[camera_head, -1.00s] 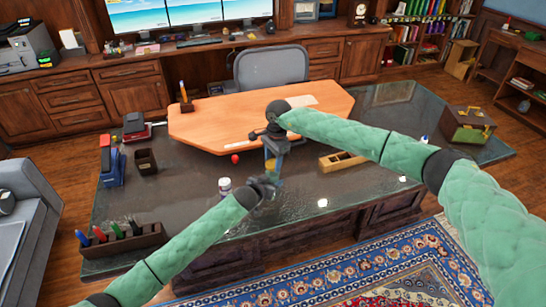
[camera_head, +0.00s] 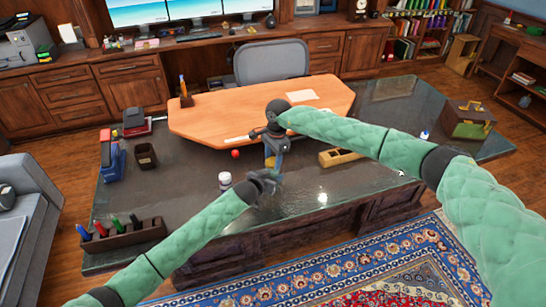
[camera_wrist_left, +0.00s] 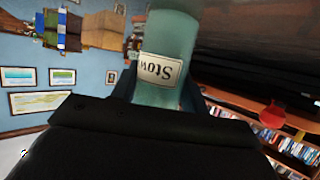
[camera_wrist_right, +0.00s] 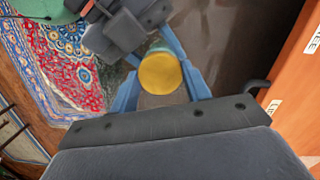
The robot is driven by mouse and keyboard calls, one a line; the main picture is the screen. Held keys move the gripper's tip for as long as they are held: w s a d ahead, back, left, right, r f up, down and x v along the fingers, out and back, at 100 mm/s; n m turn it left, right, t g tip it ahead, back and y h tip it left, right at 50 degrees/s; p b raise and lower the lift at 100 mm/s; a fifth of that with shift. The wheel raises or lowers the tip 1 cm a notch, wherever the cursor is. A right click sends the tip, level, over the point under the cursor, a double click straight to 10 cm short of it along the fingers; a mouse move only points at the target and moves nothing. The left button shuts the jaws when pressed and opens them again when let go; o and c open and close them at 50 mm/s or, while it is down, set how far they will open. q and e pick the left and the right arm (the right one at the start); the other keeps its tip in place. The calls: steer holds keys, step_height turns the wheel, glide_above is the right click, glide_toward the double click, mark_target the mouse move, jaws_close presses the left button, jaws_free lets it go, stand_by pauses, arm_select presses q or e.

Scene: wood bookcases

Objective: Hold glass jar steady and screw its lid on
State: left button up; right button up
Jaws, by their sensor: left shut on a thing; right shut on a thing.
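The glass jar (camera_wrist_left: 178,38) is pale green and clear, with a label (camera_wrist_left: 160,68) that appears upside down in the left wrist view. My left gripper (camera_head: 268,183) is shut around the jar above the front part of the dark desk. The round yellow lid (camera_wrist_right: 160,73) sits between the blue fingers of my right gripper (camera_wrist_right: 160,80), which is shut on it. In the head view my right gripper (camera_head: 271,160) is directly above my left one. The grippers hide most of the jar there, and I cannot tell how far the lid is seated.
A pen holder (camera_head: 122,236) stands at the front left.

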steer(key=shift+f, duration=0.6)
stand_by(0.6)
arm_select(q)
jaws_close()
